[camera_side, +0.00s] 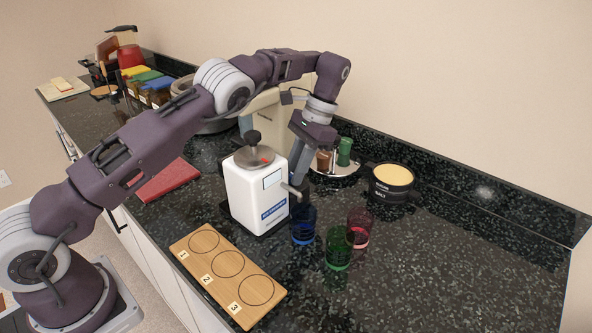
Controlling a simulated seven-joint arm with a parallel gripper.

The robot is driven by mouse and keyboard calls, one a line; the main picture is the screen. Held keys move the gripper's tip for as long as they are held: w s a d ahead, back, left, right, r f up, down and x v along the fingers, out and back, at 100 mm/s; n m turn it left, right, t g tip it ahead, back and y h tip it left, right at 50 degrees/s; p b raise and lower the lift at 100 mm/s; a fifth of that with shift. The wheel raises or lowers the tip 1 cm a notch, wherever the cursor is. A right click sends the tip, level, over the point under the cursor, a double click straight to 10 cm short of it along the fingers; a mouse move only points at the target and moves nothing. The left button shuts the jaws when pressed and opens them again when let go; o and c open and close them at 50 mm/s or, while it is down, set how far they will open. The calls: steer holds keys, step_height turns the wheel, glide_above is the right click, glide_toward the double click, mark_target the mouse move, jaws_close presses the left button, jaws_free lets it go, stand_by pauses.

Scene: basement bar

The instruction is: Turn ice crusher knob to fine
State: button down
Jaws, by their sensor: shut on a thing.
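The ice crusher (256,196) is a white box with a blue label, a round grey lid and a black grip on top. It stands upright on a dark base mid-counter. A small silver lever-like part (290,190), apparently the knob, sticks out from its right side. My gripper (296,183) points down close against that side and is shut on this part, as far as I can tell. The fingertips are small and dark, so the exact grip and the knob's setting are not readable.
A blue glass (303,228) stands just below my gripper, with a green glass (338,250) and a red glass (359,228) to its right. A wooden board (215,275) with numbered circles lies in front. A black tub (391,184) stands behind. The right counter is clear.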

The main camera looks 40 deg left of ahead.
steer(key=shift+r+n+h, duration=0.1)
steer(key=shift+n+h, duration=0.2)
steer(key=shift+n, duration=0.5)
steer(key=c, duration=1.3)
jaws_free()
